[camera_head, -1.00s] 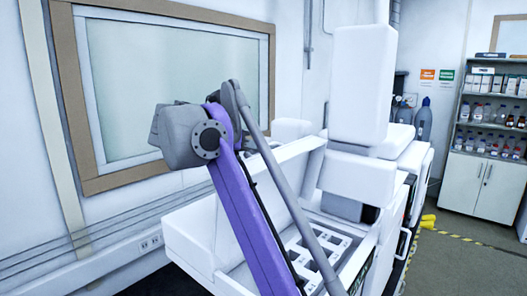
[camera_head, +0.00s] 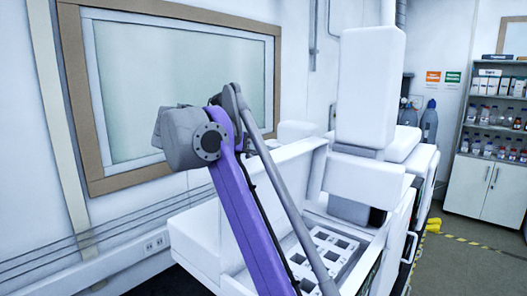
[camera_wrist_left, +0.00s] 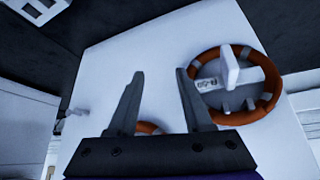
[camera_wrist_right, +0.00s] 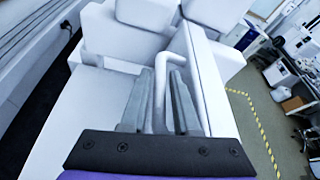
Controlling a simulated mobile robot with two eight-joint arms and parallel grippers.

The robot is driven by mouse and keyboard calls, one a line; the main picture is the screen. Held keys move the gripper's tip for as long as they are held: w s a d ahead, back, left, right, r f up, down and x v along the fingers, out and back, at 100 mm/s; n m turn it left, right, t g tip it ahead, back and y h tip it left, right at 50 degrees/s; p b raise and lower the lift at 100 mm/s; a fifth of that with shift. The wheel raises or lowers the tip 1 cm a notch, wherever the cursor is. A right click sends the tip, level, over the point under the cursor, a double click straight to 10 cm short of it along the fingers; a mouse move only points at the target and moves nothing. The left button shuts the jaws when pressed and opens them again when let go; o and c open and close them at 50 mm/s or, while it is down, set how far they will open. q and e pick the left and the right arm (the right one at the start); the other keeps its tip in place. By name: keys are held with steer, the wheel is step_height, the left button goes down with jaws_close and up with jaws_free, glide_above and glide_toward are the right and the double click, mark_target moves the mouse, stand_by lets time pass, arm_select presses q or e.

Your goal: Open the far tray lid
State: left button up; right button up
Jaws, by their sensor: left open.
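In the head view a white machine stack holds an open tray (camera_head: 318,246) with several dark square openings. My right purple arm crosses in front of it, and its fingers do not show there. In the right wrist view my right gripper (camera_wrist_right: 160,70) has its fingers close on both sides of a white looped handle (camera_wrist_right: 186,38), which fills the narrow gap. A long white panel (camera_wrist_right: 212,90) runs beside the handle. I cannot tell for sure which lid this is. In the left wrist view my left gripper (camera_wrist_left: 159,75) is open and empty.
In the left wrist view an orange ring (camera_wrist_left: 268,90) with a white post lies on a white surface (camera_wrist_left: 160,40). Tall white blocks (camera_head: 370,85) stand behind the tray. A shelf cabinet (camera_head: 490,185) stands at the far right, with clear floor before it.

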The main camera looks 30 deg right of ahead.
steer(key=a, duration=0.4)
steer(key=shift+s+r, duration=0.2)
steer(key=shift+s, duration=0.15)
steer(key=s+a, duration=0.2)
steer(key=a, duration=0.9)
steer(key=s+a+f+m+t+y, duration=0.25)
steer(key=f+m+y, duration=0.2)
steer(key=f, duration=0.45)
steer(key=s+a+f+m+t+y, duration=0.1)
steer(key=a+f+m+t+y, duration=0.15)
steer(key=f+y, duration=0.45)
steer(key=s+d+f+m, duration=0.1)
steer(key=s+f+m, duration=0.4)
steer(key=f, duration=0.5)
steer(key=s+d+f+m+g+y, duration=0.1)
steer(key=s+f+m, duration=0.4)
steer(key=f, duration=0.6)
steer(key=s+d+f+m+y, duration=0.1)
steer(key=s+f+m, duration=0.4)
steer(key=f, duration=0.6)
steer(key=shift+s+d+m, duration=0.3)
steer(key=shift+d+m, duration=0.2)
steer(key=shift+m, duration=0.1)
